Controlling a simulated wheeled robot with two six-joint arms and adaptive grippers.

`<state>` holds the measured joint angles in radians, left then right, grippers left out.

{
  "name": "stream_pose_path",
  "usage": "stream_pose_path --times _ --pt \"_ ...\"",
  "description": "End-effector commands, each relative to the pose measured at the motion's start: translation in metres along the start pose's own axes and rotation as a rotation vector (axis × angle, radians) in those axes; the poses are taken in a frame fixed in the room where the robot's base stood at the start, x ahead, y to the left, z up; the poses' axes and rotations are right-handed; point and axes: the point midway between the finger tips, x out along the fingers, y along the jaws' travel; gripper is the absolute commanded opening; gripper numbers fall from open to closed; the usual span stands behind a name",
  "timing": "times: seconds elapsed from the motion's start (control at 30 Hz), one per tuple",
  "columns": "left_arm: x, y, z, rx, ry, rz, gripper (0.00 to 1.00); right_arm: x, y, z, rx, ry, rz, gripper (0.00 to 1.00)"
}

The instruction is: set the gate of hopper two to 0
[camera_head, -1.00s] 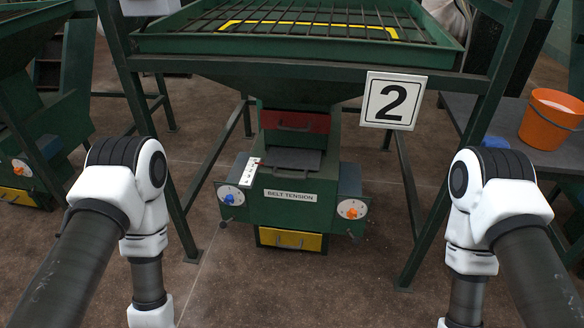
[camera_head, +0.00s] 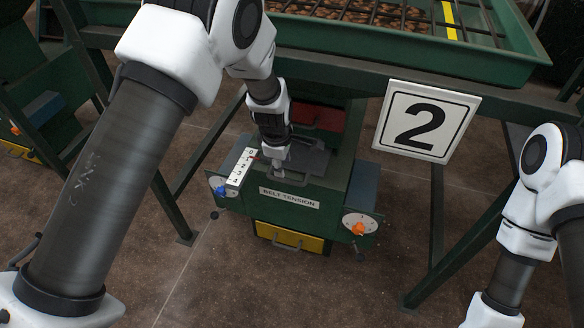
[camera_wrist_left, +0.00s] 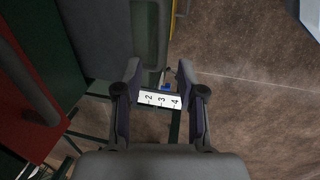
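Hopper two carries the white number plate "2" (camera_head: 427,121). Its gate is a grey plate (camera_head: 312,160) sticking out above the "BELT TENSION" label, with a bar handle (camera_head: 289,180) at its front. A white number scale (camera_head: 241,168) lies left of the gate; digits 2, 3 and 4 of this scale (camera_wrist_left: 160,99) show in the left wrist view. My left gripper (camera_head: 281,163) is just above the gate handle, partly hidden by its own wrist. In the left wrist view its fingers (camera_wrist_left: 157,76) are spread, with nothing clearly between them. My right gripper is out of view.
A blue knob dial (camera_head: 220,189) and an orange knob dial (camera_head: 359,227) flank the machine's front. A yellow drawer (camera_head: 290,237) sits below, a red panel (camera_head: 326,118) behind the gate. Green frame legs stand on both sides. The floor in front is clear.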

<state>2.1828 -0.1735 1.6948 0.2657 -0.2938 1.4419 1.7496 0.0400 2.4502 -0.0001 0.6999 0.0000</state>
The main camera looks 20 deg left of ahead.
Motion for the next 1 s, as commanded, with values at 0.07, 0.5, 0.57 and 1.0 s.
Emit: stream_pose_path --times 0.07,0.5,0.57,1.0 --pt "0.009 -0.001 0.000 0.000 0.000 -0.001 0.39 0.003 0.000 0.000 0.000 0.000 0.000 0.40" --pt "0.076 -0.001 -0.001 0.000 0.000 -0.001 0.39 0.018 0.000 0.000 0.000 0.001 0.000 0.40" --pt "0.077 -0.001 -0.001 0.000 0.000 -0.001 0.39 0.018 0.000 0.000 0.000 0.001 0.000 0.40" --pt "0.077 -0.001 -0.001 0.000 0.000 -0.001 0.00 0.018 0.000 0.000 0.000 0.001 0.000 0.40"
